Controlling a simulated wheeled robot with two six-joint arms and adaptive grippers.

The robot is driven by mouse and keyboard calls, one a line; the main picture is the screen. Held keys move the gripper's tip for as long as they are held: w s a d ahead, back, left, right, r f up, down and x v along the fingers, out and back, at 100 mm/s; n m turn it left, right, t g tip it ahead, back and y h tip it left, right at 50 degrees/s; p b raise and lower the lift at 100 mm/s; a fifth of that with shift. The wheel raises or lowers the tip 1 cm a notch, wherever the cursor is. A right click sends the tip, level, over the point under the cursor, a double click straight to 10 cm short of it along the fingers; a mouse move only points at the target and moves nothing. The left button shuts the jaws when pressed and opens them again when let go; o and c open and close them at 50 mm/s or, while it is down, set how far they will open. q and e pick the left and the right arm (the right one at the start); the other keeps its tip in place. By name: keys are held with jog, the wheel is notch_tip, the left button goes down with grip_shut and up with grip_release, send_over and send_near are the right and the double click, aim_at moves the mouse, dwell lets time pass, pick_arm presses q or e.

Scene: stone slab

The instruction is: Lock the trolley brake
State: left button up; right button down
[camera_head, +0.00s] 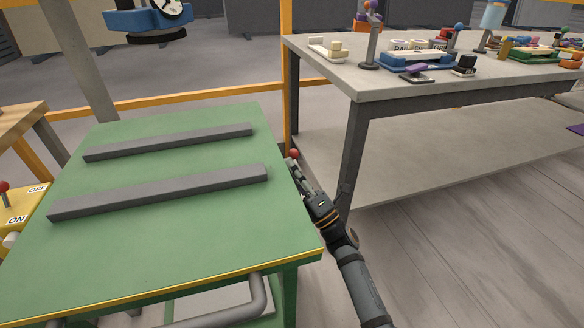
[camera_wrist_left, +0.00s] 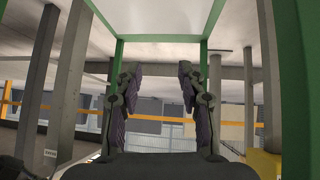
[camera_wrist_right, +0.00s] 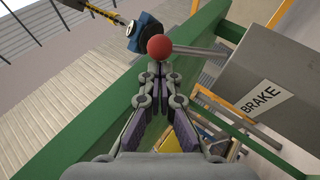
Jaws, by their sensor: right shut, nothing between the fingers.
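The trolley (camera_head: 190,240) has a green top with two grey rails and a green frame. Its brake lever ends in a red ball (camera_wrist_right: 160,47) on a grey rod (camera_wrist_right: 200,50) that runs to a grey box labelled BRAKE (camera_wrist_right: 270,95). The red ball (camera_head: 294,153) also shows at the trolley's right edge in the head view. My right gripper (camera_wrist_right: 160,70) is shut and empty, its tips right by the ball; whether they touch it I cannot tell. My left gripper (camera_wrist_left: 158,75) is open and empty in the left wrist view, among green posts; the head view does not show it.
A grey workbench (camera_head: 420,85) with several small items stands to the right, its leg (camera_head: 350,150) close to my right arm. A yellow ON/OFF box (camera_head: 25,215) stands at the left. Yellow rail (camera_head: 180,97) runs behind. Open floor (camera_head: 470,230) lies at the right.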

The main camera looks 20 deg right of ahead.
pick_arm(q)
jog(key=s+f+g+p, duration=0.1)
jog(key=s+f+g, duration=0.2)
jog(key=s, duration=0.3)
jog(key=shift+s+d+f, duration=0.25)
jog(key=shift+s+f, duration=0.1)
jog(key=shift+f, duration=0.1)
pick_arm(e)
jog(key=shift+r, duration=0.15)
pick_arm(q)
jog(key=shift+s+a+r+g+p, duration=0.1)
jog(key=shift+r+g+p, duration=0.2)
jog(key=shift+g+p, duration=0.15)
pick_arm(e)
jog(key=shift+w+h, duration=0.1)
jog(key=shift+h, duration=0.2)
